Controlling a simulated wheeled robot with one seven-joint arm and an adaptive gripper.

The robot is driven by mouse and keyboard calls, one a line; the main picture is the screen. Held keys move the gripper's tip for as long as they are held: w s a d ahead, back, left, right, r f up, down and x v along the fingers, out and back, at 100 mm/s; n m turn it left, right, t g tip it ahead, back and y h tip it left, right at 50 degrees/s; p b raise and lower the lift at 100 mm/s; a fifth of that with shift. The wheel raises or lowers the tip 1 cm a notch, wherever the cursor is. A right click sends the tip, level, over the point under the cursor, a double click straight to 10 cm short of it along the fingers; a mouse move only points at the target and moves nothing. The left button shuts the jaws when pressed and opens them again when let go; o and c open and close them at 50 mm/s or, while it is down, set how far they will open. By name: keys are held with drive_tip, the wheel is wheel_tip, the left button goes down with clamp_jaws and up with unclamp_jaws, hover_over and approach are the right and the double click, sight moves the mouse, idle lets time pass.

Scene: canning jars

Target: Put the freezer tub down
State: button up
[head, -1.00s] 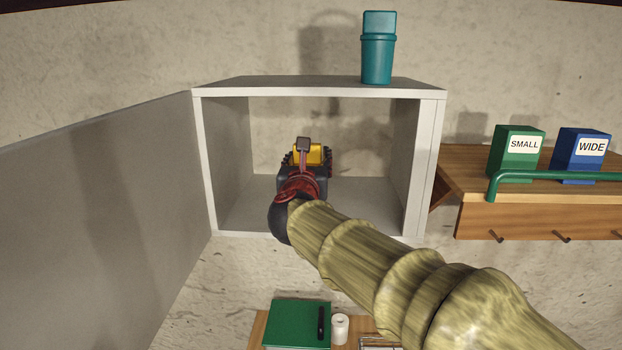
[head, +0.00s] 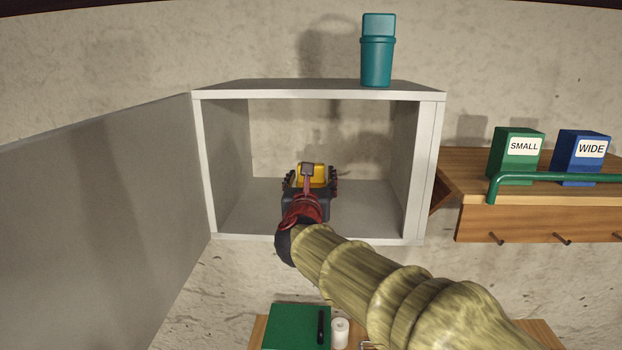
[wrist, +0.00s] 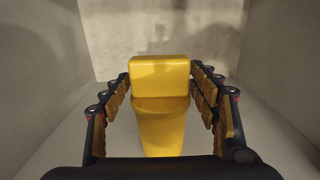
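The freezer tub is yellow with a block-shaped top; in the head view the tub (head: 318,170) is inside the open grey cabinet (head: 320,94), left of its middle. My gripper (head: 311,183) reaches in through the front opening. In the wrist view the tub (wrist: 160,120) stands upright between the two finger rows of my gripper (wrist: 160,82), which close in on its sides near the tips. The tub's base is hidden by my gripper, so I cannot tell whether it touches the cabinet floor (head: 375,215).
The cabinet door (head: 95,210) is swung open at the left. A teal container (head: 377,60) stands on the cabinet top. At right, a shelf holds a green SMALL box (head: 515,155) and a blue WIDE box (head: 582,157) behind a green rail. The cabinet floor right of the tub is clear.

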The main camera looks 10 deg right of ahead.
drive_tip(key=shift+o, duration=1.1)
drive_tip(key=v, duration=1.2)
drive_tip(key=shift+b, duration=0.4)
drive_tip(key=shift+r, duration=0.1)
